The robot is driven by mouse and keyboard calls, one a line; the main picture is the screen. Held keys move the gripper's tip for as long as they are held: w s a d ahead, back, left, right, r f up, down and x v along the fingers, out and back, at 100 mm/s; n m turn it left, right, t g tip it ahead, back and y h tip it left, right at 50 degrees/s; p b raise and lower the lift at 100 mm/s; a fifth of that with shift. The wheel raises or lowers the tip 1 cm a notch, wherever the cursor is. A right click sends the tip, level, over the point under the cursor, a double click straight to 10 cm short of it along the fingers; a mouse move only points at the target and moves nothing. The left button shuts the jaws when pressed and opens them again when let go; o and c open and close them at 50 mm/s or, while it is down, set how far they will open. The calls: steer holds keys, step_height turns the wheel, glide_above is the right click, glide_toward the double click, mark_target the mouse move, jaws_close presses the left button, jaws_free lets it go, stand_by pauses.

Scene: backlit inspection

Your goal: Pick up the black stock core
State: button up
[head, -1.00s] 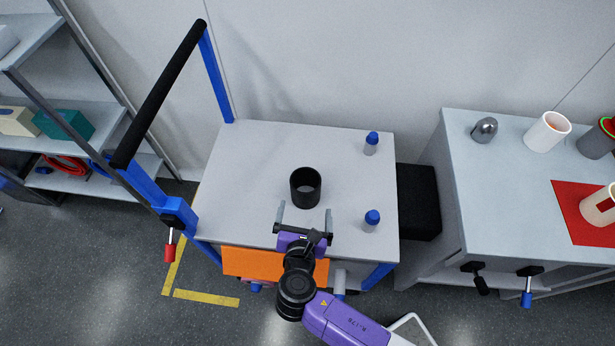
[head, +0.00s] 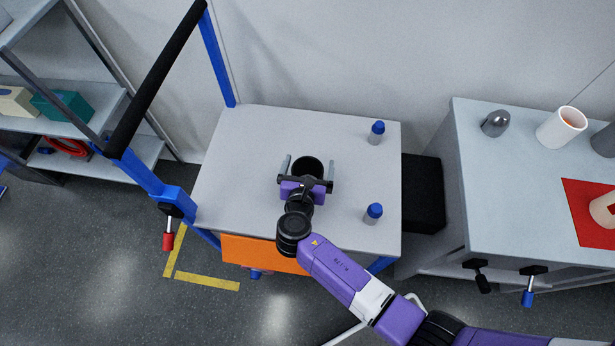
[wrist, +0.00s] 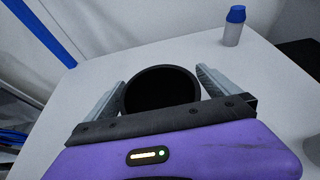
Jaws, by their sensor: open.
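The black stock core (head: 307,166) is a short hollow black cylinder standing upright on the grey table top (head: 240,150). In the wrist view the core (wrist: 162,90) shows its dark open end between the two fingers. My gripper (head: 310,165) is open, with one grey finger at the core's left and one at its right. In the wrist view my gripper (wrist: 162,85) has its fingers reaching along both sides of the core. I cannot tell whether either finger touches it. The core's near lower part is hidden by my gripper in the head view.
Two blue-capped bottles stand on the table's right side, one far back (head: 376,133) and one nearer (head: 373,213). A blue frame with a black bar (head: 160,75) rises at the left. A second table (head: 490,190) stands at the right. The table's left side is clear.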

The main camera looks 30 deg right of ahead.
steer(key=shift+w+f, duration=0.1)
steer(key=c, duration=1.5)
steer(key=shift+r, duration=0.2)
step_height(320, 180, up, 20)
steer(key=p, duration=0.4)
steer(key=shift+f, duration=0.15)
